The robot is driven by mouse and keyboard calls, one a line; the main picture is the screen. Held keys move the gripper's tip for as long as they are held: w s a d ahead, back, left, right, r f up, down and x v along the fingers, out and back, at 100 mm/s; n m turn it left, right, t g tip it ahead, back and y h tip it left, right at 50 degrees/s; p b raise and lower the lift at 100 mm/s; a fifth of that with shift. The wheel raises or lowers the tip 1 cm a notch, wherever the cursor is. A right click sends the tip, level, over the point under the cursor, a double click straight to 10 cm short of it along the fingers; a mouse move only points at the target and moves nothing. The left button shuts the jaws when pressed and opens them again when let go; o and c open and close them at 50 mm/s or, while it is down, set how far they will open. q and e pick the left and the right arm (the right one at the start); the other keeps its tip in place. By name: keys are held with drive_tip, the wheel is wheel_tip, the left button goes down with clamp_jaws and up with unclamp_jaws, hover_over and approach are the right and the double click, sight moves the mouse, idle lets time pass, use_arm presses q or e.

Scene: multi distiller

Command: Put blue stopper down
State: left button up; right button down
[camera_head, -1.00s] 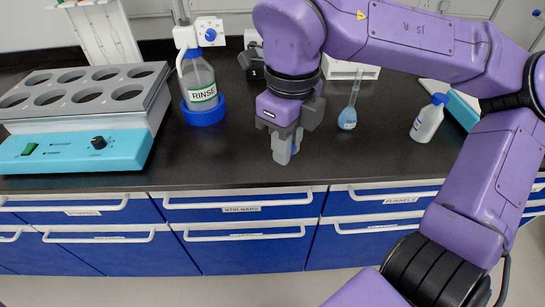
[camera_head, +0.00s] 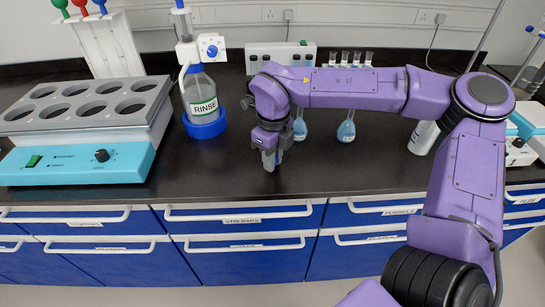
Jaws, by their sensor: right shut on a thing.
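My right gripper (camera_head: 270,162) points down just above or at the black bench top, left of the middle of the picture. It is shut on the blue stopper, which is mostly hidden between the grey fingers. I cannot tell whether the stopper touches the bench. My left gripper is not in view.
A rinse bottle (camera_head: 201,95) in a blue base stands left of the gripper. A teal heating block with several wells (camera_head: 82,160) is farther left. Two flasks with blue liquid (camera_head: 346,127) stand behind and to the right. A white bottle (camera_head: 422,138) stands at the right. Bench in front is clear.

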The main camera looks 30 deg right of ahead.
drive_tip(key=shift+s, duration=0.1)
drive_tip(key=shift+f, duration=0.1)
drive_tip(key=c, duration=1)
unclamp_jaws()
drive_tip(key=shift+c, duration=0.2)
wheel_tip(320, 180, up, 12)
drive_tip(key=shift+r+p, duration=0.25)
drive_tip(key=shift+p, duration=0.15)
